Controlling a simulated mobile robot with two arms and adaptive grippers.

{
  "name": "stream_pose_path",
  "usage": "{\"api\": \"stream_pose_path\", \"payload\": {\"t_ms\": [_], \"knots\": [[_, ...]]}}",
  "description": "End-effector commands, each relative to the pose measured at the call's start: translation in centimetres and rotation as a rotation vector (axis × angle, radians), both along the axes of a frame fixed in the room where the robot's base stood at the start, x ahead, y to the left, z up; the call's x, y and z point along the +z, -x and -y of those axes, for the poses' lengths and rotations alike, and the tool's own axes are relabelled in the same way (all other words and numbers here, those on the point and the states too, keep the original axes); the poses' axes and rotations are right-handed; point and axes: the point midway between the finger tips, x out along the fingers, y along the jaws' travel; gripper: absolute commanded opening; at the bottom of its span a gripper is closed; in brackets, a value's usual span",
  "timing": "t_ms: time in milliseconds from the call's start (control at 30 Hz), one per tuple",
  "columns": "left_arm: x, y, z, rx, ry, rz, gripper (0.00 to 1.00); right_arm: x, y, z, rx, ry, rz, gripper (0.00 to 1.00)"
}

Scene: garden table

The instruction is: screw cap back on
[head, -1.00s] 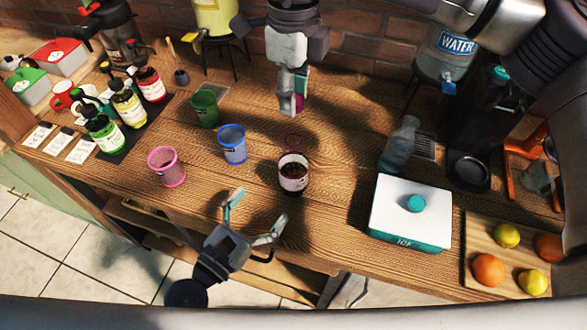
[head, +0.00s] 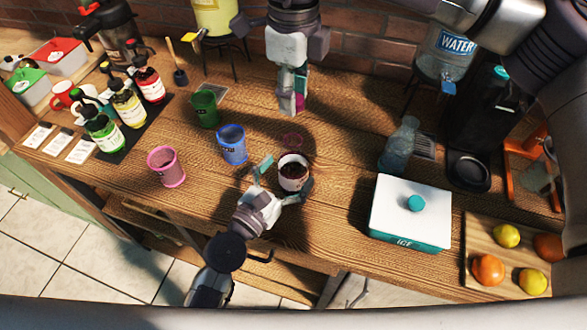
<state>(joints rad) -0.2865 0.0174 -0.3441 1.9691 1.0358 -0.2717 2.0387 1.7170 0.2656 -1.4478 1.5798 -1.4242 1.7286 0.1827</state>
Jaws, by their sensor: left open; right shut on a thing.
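An open jar (head: 293,178) with a pale body and dark contents stands upright at the middle of the wooden table. My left gripper (head: 286,176) is open at the jar's near side, with one finger to its left and one to its right; I cannot tell whether they touch it. My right gripper (head: 291,104) points down behind the jar, above the table. It is shut on a magenta cap (head: 300,102), mostly hidden by the fingers.
A blue cup (head: 232,144), a green cup (head: 205,108) and a pink cup (head: 166,166) stand left of the jar. A faint red ring (head: 292,141) shows behind it. A clear bottle (head: 399,146) and an ice box (head: 411,208) stand to the right.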

Motion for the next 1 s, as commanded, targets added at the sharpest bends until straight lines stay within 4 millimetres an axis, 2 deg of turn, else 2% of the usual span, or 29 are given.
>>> {"api": "stream_pose_path", "payload": {"t_ms": [200, 567, 1000], "knots": [[0.0, -1.6, 1.1, -0.001, 0.000, -0.001, 0.95, 0.0, 0.0, 0.0, 0.000, 0.000, 0.000, 0.25], [0.0, -1.8, 1.2, -0.001, -0.001, -0.001, 0.94, 0.0, 0.0, 0.0, 0.000, 0.000, 0.000, 0.25], [0.0, -1.8, 1.2, -0.001, -0.001, -0.001, 0.20, 0.0, 0.0, 0.0, 0.000, 0.000, 0.000, 0.25]]}}
